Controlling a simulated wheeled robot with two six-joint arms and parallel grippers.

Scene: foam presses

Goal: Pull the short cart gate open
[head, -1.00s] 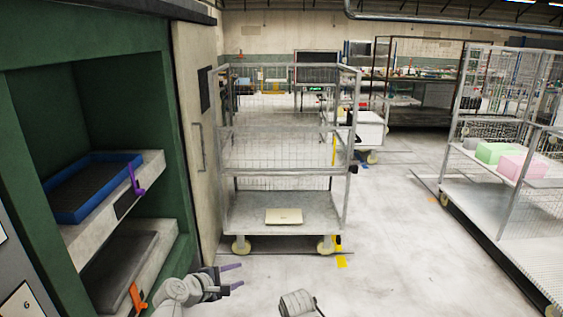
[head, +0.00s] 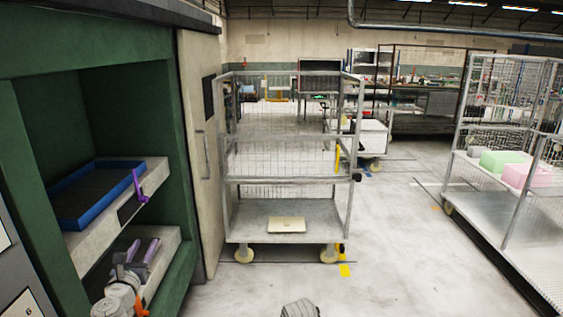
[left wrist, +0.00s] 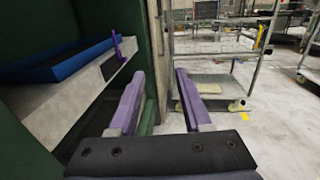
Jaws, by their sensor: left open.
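The wire-mesh cart (head: 287,245) stands upright on the floor in the middle of the head view. Its short gate appears to be the low mesh panel (head: 285,180) across the front, and looks closed. A black fitting (head: 357,177) sits at its right end. The left wrist view shows part of the cart (left wrist: 213,78) beyond the fingers. My left gripper (head: 145,241) is open and empty, with its purple fingers apart (left wrist: 158,73). It is low and left of the cart, in front of the green press, and apart from the gate. My right gripper is not seen.
The green press (head: 100,120) on the left holds a blue-rimmed tray (head: 95,195) with a purple handle (head: 139,185). A flat pale item (head: 287,224) lies on the cart's lower deck. Another cart (head: 500,205) with green and pink blocks stands right. The floor between is clear.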

